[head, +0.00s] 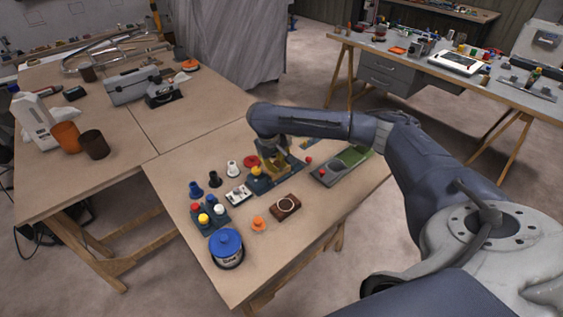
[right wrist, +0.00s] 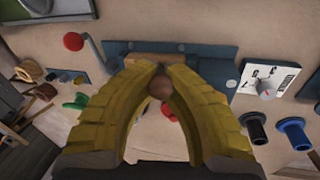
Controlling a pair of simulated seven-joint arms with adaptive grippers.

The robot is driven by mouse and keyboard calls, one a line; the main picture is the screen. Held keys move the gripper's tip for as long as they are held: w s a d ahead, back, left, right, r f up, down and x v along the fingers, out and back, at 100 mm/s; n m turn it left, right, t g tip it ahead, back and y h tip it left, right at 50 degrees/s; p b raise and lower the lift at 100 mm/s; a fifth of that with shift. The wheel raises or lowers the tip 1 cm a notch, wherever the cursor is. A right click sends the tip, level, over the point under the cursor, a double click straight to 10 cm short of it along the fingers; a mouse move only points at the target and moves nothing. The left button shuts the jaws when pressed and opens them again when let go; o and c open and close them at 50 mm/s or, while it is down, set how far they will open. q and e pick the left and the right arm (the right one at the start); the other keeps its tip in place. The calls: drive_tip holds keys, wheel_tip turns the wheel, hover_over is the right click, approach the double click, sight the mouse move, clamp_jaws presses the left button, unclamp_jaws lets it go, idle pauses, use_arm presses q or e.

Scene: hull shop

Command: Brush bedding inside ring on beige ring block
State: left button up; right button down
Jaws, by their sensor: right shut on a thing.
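My right gripper (head: 277,166) is low over a dark blue stand (head: 262,184) near the middle of the near table. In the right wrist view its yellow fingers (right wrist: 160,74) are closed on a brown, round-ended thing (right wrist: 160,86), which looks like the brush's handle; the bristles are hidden. A tan block lies just beyond the fingertips, on or against the blue stand (right wrist: 190,62). The ring block (head: 274,212) shows as a brown block with a pale beige ring on top, on the table in front of the gripper and apart from it. My left gripper is not in view.
A blue-lidded can (head: 227,250), an orange piece (head: 259,226) and a rack of coloured knobs stand at the near left. A white dial box (head: 238,194) and several pegs are left of the stand. A grey-green tray (head: 343,165) is right. The table's near right is clear.

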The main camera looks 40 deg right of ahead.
drive_tip(key=shift+a, duration=1.05)
drive_tip(key=shift+w, duration=0.3)
drive_tip(key=shift+w+d, duration=0.15)
drive_tip(key=shift+d, duration=0.25)
drive_tip(key=shift+w+d, duration=0.2)
drive_tip(key=shift+d, duration=2.5)
drive_tip(key=shift+s+a, duration=0.15)
drive_tip(key=shift+a, duration=1.35)
drive_tip(key=shift+s+a, duration=0.15)
drive_tip(key=shift+a, duration=1.35)
drive_tip(key=shift+a+r, duration=0.15)
drive_tip(key=shift+a, duration=0.05)
drive_tip(key=d+v, duration=0.1)
drive_tip(key=v, duration=0.6)
drive_tip(key=shift+d+r, duration=0.4)
drive_tip(key=shift+r, duration=0.1)
drive_tip(key=shift+w, duration=0.15)
